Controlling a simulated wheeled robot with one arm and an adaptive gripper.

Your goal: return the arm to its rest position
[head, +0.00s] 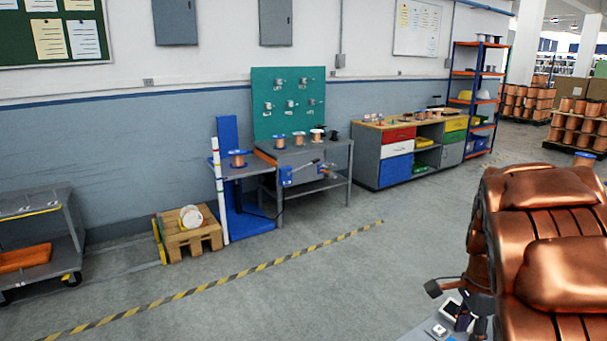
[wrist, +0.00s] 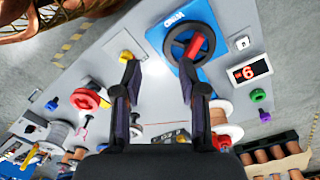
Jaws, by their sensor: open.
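My gripper (wrist: 157,62) shows in the wrist view, with its two dark fingers spread apart and nothing between them. It is above a grey panel (wrist: 150,90) that looks tilted in the picture. A blue plate with a black handwheel (wrist: 172,42) and a red part lies beyond the right fingertip. A yellow knob (wrist: 126,56) is by the left fingertip; I cannot tell whether they touch. I cannot make out my gripper in the head view.
In the head view, a large copper-coloured form (head: 550,240) fills the right side. A workbench (head: 310,160) with spools, a long cabinet (head: 395,160), a pallet (head: 188,235) and a grey cart (head: 40,230) stand along the wall. The floor around the striped line (head: 225,280) is clear.

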